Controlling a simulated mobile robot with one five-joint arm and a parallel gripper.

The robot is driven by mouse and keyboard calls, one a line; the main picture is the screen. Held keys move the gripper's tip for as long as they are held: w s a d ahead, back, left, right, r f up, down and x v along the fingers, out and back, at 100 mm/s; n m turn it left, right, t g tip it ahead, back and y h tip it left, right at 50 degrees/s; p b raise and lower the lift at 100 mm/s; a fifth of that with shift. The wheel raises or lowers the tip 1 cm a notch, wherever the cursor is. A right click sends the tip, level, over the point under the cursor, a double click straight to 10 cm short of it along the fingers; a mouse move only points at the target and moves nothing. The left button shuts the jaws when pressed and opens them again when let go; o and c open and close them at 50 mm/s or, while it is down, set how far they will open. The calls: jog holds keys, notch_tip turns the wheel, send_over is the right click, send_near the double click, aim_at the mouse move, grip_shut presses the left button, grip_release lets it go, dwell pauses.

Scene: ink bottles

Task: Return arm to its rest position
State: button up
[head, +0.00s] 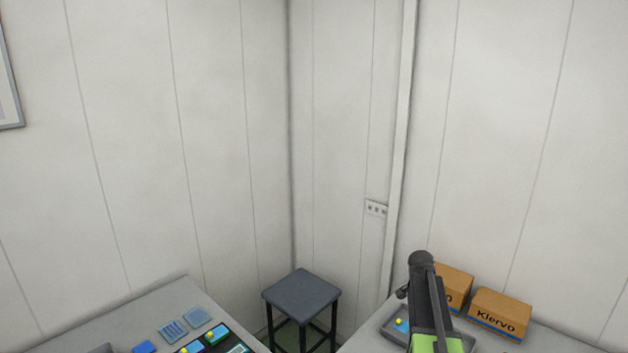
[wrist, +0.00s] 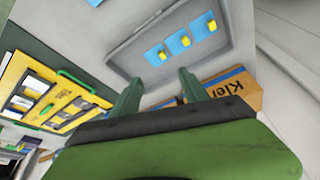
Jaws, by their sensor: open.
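In the wrist view, my gripper (wrist: 160,78) has its two dark green fingers spread apart with nothing between them. Beyond the fingertips is a grey tray (wrist: 128,62) holding three blue items with yellow tops, which look like ink bottles: one on the left (wrist: 155,55), one in the middle (wrist: 177,42) and one on the right (wrist: 202,28). In the head view, my arm (head: 425,295) stands folded upright over the right table, in front of the tray (head: 388,333). The arm hides part of the tray, and the fingers cannot be made out there.
Cardboard Klervo boxes (head: 500,313) stand behind the tray on the right. A dark stool (head: 301,292) stands between the two tables. The left table (head: 120,325) holds blue items, some with yellow tops. A yellow panel (wrist: 60,103) shows in the wrist view.

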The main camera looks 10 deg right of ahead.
jog(key=a+f+n+y+b, duration=0.1)
jog(key=a+f+n, duration=0.15)
jog(key=a, duration=0.95)
jog(key=a+f+n+b, duration=0.1)
jog(key=a+n, duration=0.2)
jog(key=a, duration=0.9)
jog(key=s+a+n+g+y, duration=0.1)
jog(key=s+a+n+y, duration=0.1)
jog(key=s+a+n, duration=0.7)
jog(key=s+a, duration=0.2)
jog(key=a, duration=0.2)
jog(key=shift+s+f+n+y, duration=0.35)
jog(key=shift+s+y, duration=0.05)
